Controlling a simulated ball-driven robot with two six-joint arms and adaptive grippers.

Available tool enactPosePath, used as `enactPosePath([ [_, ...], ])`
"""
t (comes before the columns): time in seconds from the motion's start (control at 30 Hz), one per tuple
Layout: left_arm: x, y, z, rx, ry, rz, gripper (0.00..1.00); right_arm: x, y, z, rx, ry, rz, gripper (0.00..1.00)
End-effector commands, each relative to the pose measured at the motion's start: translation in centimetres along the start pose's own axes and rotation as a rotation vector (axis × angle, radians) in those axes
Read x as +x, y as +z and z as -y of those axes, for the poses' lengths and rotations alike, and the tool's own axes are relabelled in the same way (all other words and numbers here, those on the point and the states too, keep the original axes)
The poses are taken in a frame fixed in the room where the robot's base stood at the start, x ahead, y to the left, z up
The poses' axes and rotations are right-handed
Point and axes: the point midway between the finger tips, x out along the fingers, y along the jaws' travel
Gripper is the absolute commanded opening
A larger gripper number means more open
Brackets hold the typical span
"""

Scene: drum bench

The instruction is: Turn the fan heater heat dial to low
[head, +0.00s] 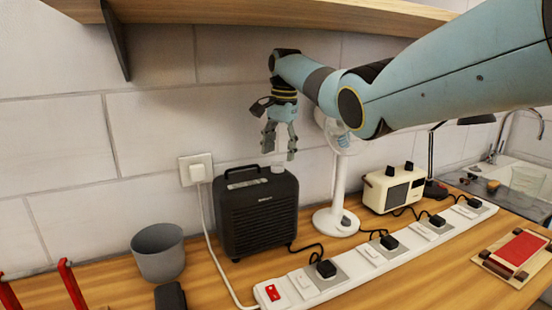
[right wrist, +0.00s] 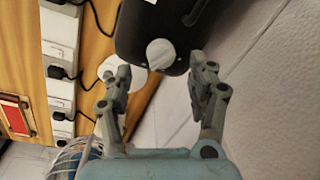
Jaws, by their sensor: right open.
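The fan heater (head: 258,222) is a black box with a front grille and a top handle, standing on the wooden bench by the wall. Its heat dial (head: 279,169) is a pale round knob on the top right; in the right wrist view the dial (right wrist: 160,53) has a raised ridge. I cannot read its setting. My right gripper (head: 279,157) points down just above the dial, open and empty. In the right wrist view the gripper (right wrist: 160,76) has its fingers spread on either side of the dial, seemingly not touching it. My left gripper is not in view.
A white fan (head: 335,219) and a cream radio-like box (head: 393,188) stand right of the heater. A long power strip (head: 345,276) with plugs runs in front. A grey pot (head: 158,253) stands left. A shelf (head: 250,14) hangs above.

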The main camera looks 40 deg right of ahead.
Motion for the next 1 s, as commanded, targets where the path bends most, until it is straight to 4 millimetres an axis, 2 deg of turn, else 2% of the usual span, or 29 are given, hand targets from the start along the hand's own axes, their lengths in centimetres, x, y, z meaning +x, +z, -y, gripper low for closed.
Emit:
enactPosePath([
  [0.1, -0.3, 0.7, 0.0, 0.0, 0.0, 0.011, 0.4, 1.8, 0.0, 0.0, 0.0, 0.002, 0.001, 0.58],
  [0.23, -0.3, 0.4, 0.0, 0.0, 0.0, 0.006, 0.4, 3.2, 0.0, 0.0, 0.0, 0.001, 0.0, 0.58],
  [0.43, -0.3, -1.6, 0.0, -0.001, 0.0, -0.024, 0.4, 3.7, 0.0, 0.0, -0.001, -0.001, -0.001, 0.58],
  [0.57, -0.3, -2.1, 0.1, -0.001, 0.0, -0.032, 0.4, 3.7, 0.0, 0.0, -0.001, -0.001, -0.001, 0.58],
  [1.0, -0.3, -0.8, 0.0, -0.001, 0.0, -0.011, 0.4, 3.7, 0.0, 0.0, -0.001, -0.001, -0.001, 0.03],
])
